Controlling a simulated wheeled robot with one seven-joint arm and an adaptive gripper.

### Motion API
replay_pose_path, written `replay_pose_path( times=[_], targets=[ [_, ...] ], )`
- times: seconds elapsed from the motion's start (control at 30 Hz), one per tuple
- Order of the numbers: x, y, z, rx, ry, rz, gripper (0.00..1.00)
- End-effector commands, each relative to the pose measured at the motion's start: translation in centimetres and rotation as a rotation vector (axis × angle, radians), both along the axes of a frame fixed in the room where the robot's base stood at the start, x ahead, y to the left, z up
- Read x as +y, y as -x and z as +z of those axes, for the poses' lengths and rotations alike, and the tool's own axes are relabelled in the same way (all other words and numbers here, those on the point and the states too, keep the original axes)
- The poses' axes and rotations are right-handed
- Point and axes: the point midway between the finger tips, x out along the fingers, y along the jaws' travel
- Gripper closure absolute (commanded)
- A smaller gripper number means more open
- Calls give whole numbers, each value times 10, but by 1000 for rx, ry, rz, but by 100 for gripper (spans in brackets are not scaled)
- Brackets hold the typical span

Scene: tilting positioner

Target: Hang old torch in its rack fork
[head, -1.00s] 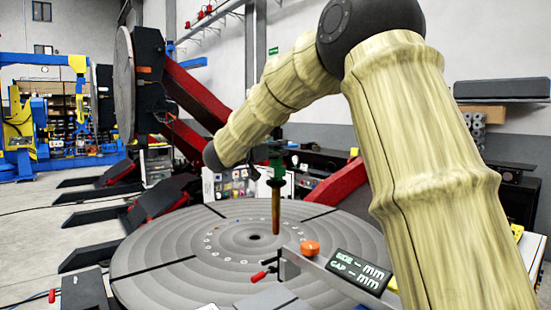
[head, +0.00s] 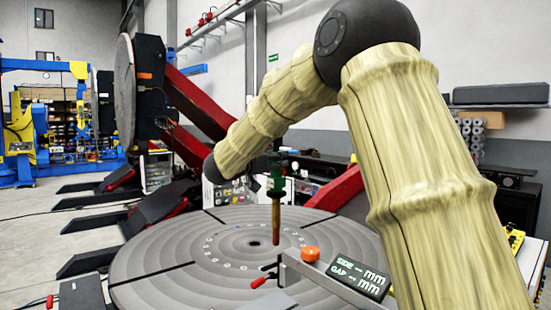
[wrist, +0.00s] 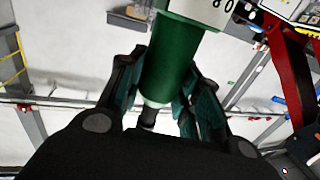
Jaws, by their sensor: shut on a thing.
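The torch is upright in the head view, with a green upper part (head: 276,178) and a brown, copper-like tube (head: 276,222) pointing down. Its lower end shows in front of the round grey positioner table (head: 160,262); I cannot tell the exact gap. My gripper (head: 279,160) is small and dark there, at the torch's top. In the wrist view my gripper (wrist: 165,88) is shut on the torch's green body (wrist: 172,60), with a finger on each side. A pale part with dark digits shows beyond it. I cannot make out the rack fork in either view.
A metal bar with an orange knob (head: 310,254) and a gauge display (head: 358,277) stands at the table's front right. A red-handled clamp (head: 259,282) is near it. Red beams (head: 195,100) and a tilted disc stand behind left. Floor at left is partly clear.

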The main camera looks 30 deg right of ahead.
Motion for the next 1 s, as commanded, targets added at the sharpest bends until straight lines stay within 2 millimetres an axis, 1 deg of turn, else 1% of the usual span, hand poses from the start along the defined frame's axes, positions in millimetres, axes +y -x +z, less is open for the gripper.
replay_pose_path(
  times=[1.0],
  targets=[
    [0, 0, -37, -4, 2, 0, 90]
  ],
)
